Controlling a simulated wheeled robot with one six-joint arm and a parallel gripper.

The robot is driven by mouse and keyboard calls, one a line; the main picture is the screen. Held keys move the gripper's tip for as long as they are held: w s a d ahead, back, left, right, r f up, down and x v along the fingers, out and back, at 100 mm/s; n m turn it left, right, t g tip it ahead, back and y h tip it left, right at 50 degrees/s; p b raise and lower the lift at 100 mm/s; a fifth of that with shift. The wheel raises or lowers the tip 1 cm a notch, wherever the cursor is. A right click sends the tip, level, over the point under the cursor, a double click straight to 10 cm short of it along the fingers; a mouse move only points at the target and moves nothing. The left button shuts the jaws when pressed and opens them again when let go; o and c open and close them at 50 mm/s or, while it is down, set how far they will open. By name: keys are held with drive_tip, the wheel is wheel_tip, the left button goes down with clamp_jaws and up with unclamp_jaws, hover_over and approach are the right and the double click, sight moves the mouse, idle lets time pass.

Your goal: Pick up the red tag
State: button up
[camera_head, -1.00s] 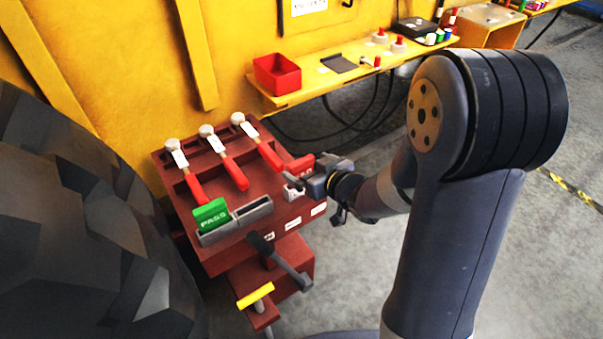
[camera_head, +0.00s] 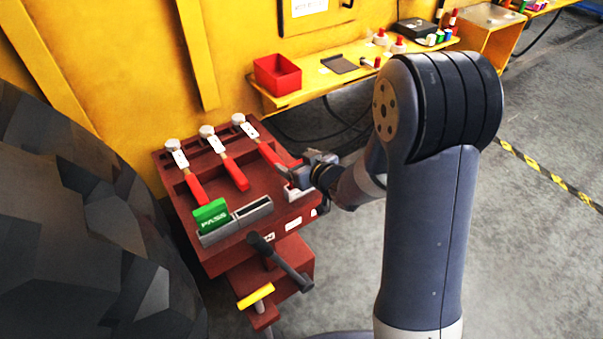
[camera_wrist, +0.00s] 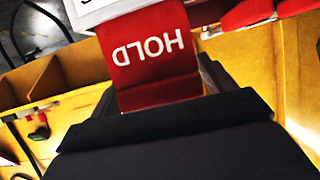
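The red tag, lettered HOLD, fills the upper middle of the wrist view (camera_wrist: 152,55), its lettering upside down. It lies directly in front of my gripper, between grey finger parts at its sides. In the head view my gripper (camera_head: 300,175) is at the right edge of the dark red bench and hides most of the tag. I cannot tell whether the fingers touch or grip the tag. A white block shows beside the tag at the top of the wrist view (camera_wrist: 90,10).
A green PASS tag (camera_head: 210,214) stands in a grey holder (camera_head: 252,212). Several red-handled tools, one here (camera_head: 230,173), lie on the bench (camera_head: 212,255). A lever (camera_head: 285,265) and a yellow-topped bar (camera_head: 256,295) project in front. A yellow shelf (camera_head: 310,88) carries a red bin (camera_head: 277,74).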

drive_tip(key=c, duration=0.7)
